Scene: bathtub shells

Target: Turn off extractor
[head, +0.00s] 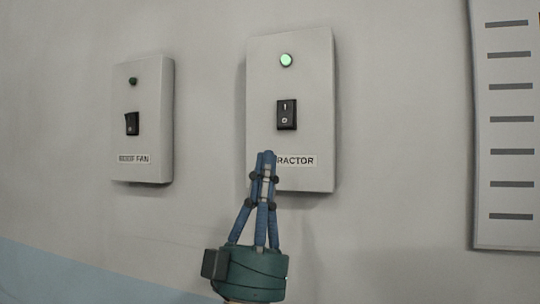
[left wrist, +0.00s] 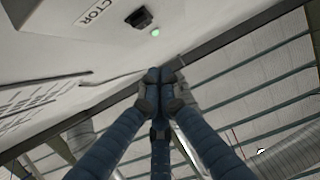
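The extractor switch box (head: 318,140) is a pale upright panel on the wall, its label partly covered by my gripper. Its black rocker switch (head: 286,115) sits mid-panel, with a lit green lamp (head: 287,60) above. My left gripper (head: 267,155) points upward in front of the label, a little below and left of the rocker. Its blue fingers are together with nothing seen between them. In the left wrist view the closed fingertips (left wrist: 160,75) appear below the rocker (left wrist: 139,18) and the green lamp (left wrist: 155,33). Contact with the panel cannot be told. My right gripper is not in view.
A smaller roof fan switch box (head: 150,100), with a black rocker and a dark green lamp, is on the wall to the left. A pale louvred panel (head: 510,130) is at the right. The wall between the boxes is bare.

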